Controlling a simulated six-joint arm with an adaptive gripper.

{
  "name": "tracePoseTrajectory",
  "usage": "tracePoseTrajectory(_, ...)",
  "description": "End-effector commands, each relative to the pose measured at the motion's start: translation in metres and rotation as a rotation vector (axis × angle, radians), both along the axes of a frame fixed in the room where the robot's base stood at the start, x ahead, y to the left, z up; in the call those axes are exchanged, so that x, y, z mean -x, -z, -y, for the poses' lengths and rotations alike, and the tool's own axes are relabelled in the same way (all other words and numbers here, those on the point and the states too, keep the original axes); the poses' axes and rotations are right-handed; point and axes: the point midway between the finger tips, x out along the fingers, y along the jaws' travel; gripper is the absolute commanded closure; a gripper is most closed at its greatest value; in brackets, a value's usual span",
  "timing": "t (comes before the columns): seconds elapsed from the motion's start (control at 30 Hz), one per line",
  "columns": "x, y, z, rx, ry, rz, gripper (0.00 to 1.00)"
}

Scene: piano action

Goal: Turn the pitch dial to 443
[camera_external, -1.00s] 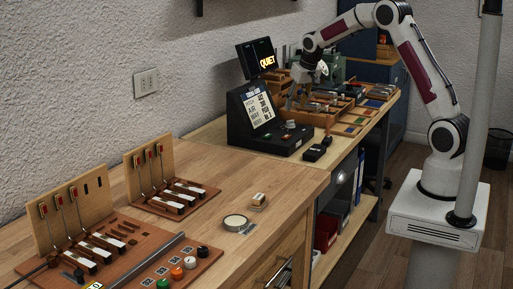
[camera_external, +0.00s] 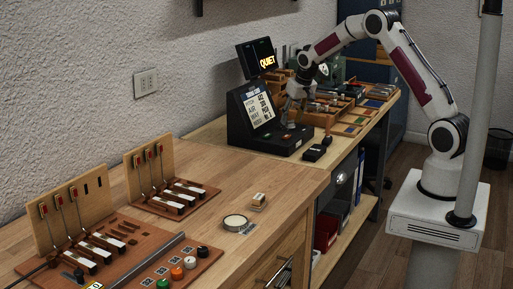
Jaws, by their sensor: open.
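A black console (camera_external: 247,128) with a tilted lit screen (camera_external: 258,107) stands on the far bench. The screen shows lines of text too small to read surely, the top one apparently the pitch line. A small upper display (camera_external: 264,60) reads QUIET. The dial on the console's low front deck is mostly hidden by my gripper. My gripper (camera_external: 289,123) points down over the deck, right at or just above the dial; I cannot tell whether it touches. Its fingers are open.
Small black blocks (camera_external: 315,153) lie right of the console. Wooden racks and colored trays (camera_external: 352,118) fill the bench behind. Piano action models (camera_external: 170,185), a round tin (camera_external: 235,222) and colored knobs (camera_external: 177,272) are on the near bench, whose middle is clear.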

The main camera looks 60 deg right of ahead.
Motion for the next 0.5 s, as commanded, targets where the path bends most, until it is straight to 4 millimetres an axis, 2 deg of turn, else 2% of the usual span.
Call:
tracePoseTrajectory(0.17,-0.0028,0.0084,0.0017,0.0,0.0,0.0,0.6)
tracePoseTrajectory(0.5,-0.0035,0.0095,0.002,0.0,0.0,0.001,0.6)
